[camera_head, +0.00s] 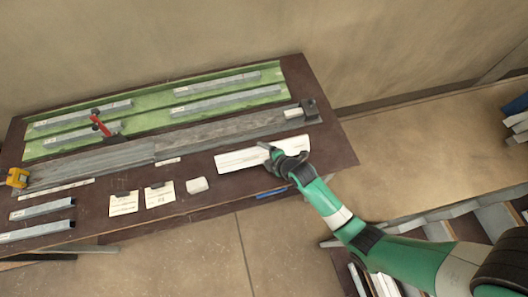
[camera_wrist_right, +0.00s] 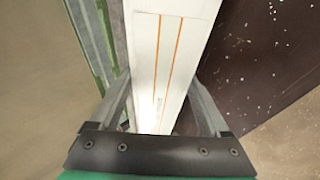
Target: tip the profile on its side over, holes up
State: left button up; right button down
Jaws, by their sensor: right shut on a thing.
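A long white profile (camera_head: 240,158) lies near the front right of the bench. In the right wrist view, the white profile (camera_wrist_right: 172,40) shows a flat face with two orange lines running lengthwise; no holes can be made out on it. My right gripper (camera_head: 277,156) is shut on the profile near its middle, with one finger on each long side. The profile appears to be at or just above the bench top; I cannot tell which. My left gripper is not in view.
A red clamp handle (camera_head: 100,124) stands up. Several grey profiles lie on the green mat (camera_head: 150,97).

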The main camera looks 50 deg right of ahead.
jog(key=shift+w+f, duration=0.1)
jog(key=shift+f, duration=0.05)
grip_release()
jog(key=shift+f, duration=0.1)
dwell(0.3)
